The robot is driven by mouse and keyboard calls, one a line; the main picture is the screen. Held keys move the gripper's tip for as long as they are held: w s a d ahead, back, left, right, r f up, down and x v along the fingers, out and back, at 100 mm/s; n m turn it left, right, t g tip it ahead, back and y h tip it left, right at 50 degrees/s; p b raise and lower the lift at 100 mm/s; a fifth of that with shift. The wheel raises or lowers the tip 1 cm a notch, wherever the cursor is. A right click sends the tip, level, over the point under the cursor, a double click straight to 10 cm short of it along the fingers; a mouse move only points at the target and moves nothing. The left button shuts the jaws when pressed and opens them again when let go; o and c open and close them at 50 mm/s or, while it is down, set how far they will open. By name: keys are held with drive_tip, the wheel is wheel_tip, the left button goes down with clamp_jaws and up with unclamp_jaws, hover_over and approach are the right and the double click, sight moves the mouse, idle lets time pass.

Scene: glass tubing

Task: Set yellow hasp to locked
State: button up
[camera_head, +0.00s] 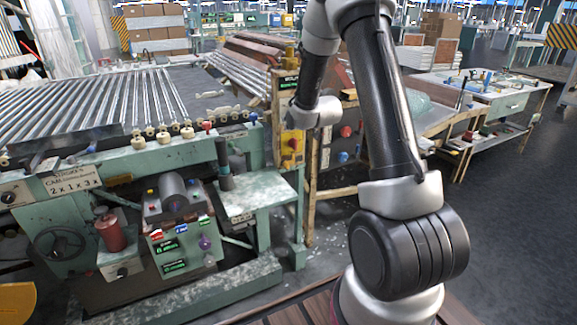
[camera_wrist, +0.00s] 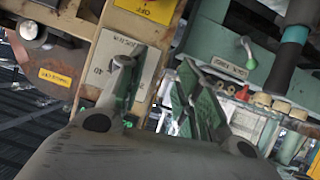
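I cannot clearly make out a yellow hasp. In the head view, a yellow panel (camera_head: 291,150) with a red knob is on the wooden post beside my wrist, and a small yellow part (camera_head: 290,56) is at the post's top. In the wrist view, a yellow plate (camera_wrist: 148,9) is at the top edge, above a white lettered plate (camera_wrist: 116,62). My gripper (camera_wrist: 157,76) has its two fingers spread, with nothing seen between them. The fingers overlap the view of the lettered plate and the green machine; contact cannot be told. In the head view the fingers cannot be made out.
A green roller machine (camera_head: 195,155) fills the left, with a control box (camera_head: 185,240) and a red cylinder (camera_head: 110,233). A green housing (camera_wrist: 222,50) with a small lever is in the wrist view. A workbench (camera_head: 490,95) stands at right. The floor at right is clear.

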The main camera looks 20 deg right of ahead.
drive_tip(key=w+d+f+t, duration=0.2)
drive_tip(key=w+f+t, duration=0.1)
drive_tip(key=f, duration=1)
drive_tip(key=t+y, duration=0.1)
drive_tip(key=t, duration=0.1)
approach(288, 164)
drive_tip(key=w, duration=1)
drive_tip(key=shift+f, duration=0.1)
clamp_jaws()
